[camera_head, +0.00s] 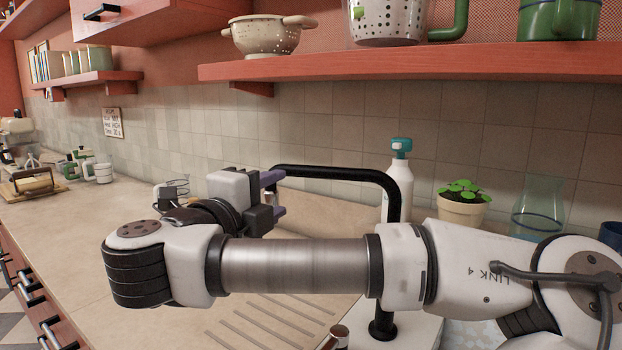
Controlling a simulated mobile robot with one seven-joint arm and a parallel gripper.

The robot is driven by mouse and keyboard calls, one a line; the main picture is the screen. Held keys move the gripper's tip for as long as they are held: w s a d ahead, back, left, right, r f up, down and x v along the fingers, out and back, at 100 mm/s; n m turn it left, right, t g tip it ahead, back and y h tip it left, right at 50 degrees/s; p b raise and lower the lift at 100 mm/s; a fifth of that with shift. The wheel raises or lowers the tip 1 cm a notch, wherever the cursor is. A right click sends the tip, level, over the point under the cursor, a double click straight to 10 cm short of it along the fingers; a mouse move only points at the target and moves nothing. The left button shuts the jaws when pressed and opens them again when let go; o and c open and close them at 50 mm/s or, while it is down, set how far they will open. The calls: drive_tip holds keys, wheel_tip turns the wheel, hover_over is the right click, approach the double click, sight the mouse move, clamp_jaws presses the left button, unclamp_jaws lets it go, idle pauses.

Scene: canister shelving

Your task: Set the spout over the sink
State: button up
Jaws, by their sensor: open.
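The black spout (335,174) rises from a round base beside the sink area and bends to the left. My gripper (274,195), with purple fingers, is at the spout's end. The fingers are open, one above the other, and the metallic spout tip shows between them. I cannot tell whether they touch it. A pale speckled surface that may be the sink (472,336) shows at the lower right. Most of it is hidden by my arm.
A white bottle with a teal top (399,178), a potted plant (462,204) and a glass vase (538,207) stand behind the spout on the right. A red shelf (420,66) runs above. Mugs (102,172) stand far left. The left counter is mostly clear.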

sight(311, 172)
drive_tip(key=p+x, duration=0.2)
drive_tip(key=x, duration=0.2)
drive_tip(key=p+x, duration=0.1)
drive_tip(key=x, duration=0.3)
drive_tip(key=r+p+x, duration=0.1)
drive_tip(key=p+x, duration=0.1)
drive_tip(key=x, duration=0.2)
drive_tip(key=shift+d+p, duration=0.15)
drive_tip(key=shift+p, duration=0.15)
drive_tip(key=shift+x, duration=0.8)
drive_tip(key=shift+f, duration=0.2)
clamp_jaws()
